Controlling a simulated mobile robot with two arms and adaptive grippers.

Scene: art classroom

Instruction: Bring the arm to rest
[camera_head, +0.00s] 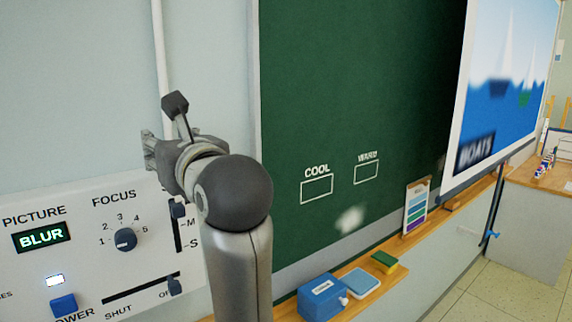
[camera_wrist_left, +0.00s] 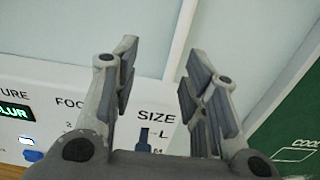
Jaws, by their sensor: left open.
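My left arm (camera_head: 237,255) rises from the bottom of the head view, with its gripper in front of the pale wall and the white control panel (camera_head: 75,215). In the left wrist view the two fingers of my left gripper (camera_wrist_left: 157,70) are spread wide apart with nothing between them. The panel also shows behind them in that view (camera_wrist_left: 75,85), and the arm hides part of it in the head view. My right gripper is in neither view.
The panel carries a focus knob (camera_head: 125,239), a blue button (camera_head: 63,304) and a "BLUR" display (camera_head: 41,236). A green chalkboard (camera_head: 350,90) stands right of my arm. A blurred boat picture (camera_head: 505,90) hangs at right.

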